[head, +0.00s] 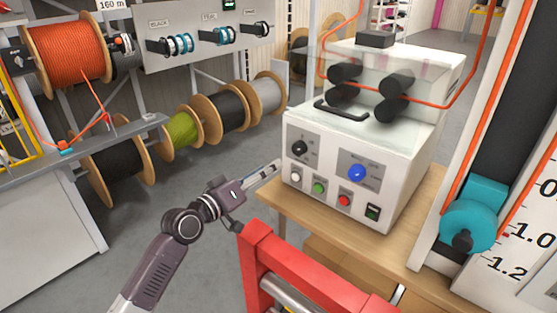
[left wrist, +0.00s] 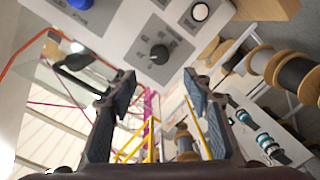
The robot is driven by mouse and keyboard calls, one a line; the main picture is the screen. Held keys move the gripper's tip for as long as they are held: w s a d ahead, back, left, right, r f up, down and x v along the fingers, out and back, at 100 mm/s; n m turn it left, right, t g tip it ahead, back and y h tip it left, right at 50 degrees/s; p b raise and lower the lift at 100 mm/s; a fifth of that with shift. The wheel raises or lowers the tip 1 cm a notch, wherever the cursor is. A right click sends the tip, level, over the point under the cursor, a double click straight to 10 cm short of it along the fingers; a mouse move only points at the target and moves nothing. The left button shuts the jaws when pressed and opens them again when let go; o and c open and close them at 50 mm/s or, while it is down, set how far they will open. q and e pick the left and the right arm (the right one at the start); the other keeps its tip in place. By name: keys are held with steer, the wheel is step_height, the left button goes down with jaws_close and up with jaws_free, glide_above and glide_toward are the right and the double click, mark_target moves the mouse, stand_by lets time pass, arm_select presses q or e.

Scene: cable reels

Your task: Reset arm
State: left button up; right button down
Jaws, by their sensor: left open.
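My left gripper (head: 262,173) reaches in from the lower left in the head view. Its tips are close to the left front edge of the white machine (head: 408,175); I cannot tell whether they touch it. In the left wrist view the two fingers (left wrist: 158,95) stand apart with nothing between them. Beyond them is the machine's panel with a black knob (left wrist: 158,54) and a white button (left wrist: 200,11). The head view also shows this black knob (head: 299,148) and a blue knob (head: 357,173). My right gripper is not in view.
The machine stands on a wooden bench (head: 290,210). A red frame (head: 255,250) stands in front of it. Reels hang at the left, including an orange cable reel (head: 65,60) and a green reel (head: 183,133). A teal wheel (head: 468,225) is at the right. Grey floor is open at left.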

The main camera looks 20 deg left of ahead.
arm_select(q)
steer(key=s+d+f+m+g+y, duration=0.1)
steer(key=s+d+f+m+g, duration=0.15)
steer(key=s+d+f, duration=0.45)
steer(key=s+d+f+m+g, duration=0.2)
steer(key=s+f+g, duration=0.2)
steer(key=s+f, duration=0.55)
steer(key=s+a+f+m+g+y, duration=0.1)
steer(key=s+f+g+y, duration=0.2)
steer(key=s, duration=0.8)
steer(key=s+a+f+m+g+y, duration=0.1)
steer(key=s+f+g, duration=0.2)
steer(key=s+f, duration=0.5)
steer(key=s+f+g, duration=0.1)
steer(key=s+f, duration=0.1)
steer(key=f, duration=1)
steer(key=s+f+g, duration=0.1)
steer(key=s+f, duration=0.2)
steer(key=f, duration=0.9)
steer(key=s+a+f, duration=0.2)
steer(key=s+f, duration=0.6)
steer(key=s+a+f+g, duration=0.1)
steer(key=s+f, duration=0.7)
steer(key=s, duration=0.1)
steer(key=shift+a+f+y, duration=0.2)
steer(key=shift+a+y, duration=0.15)
steer(key=shift+y, duration=0.05)
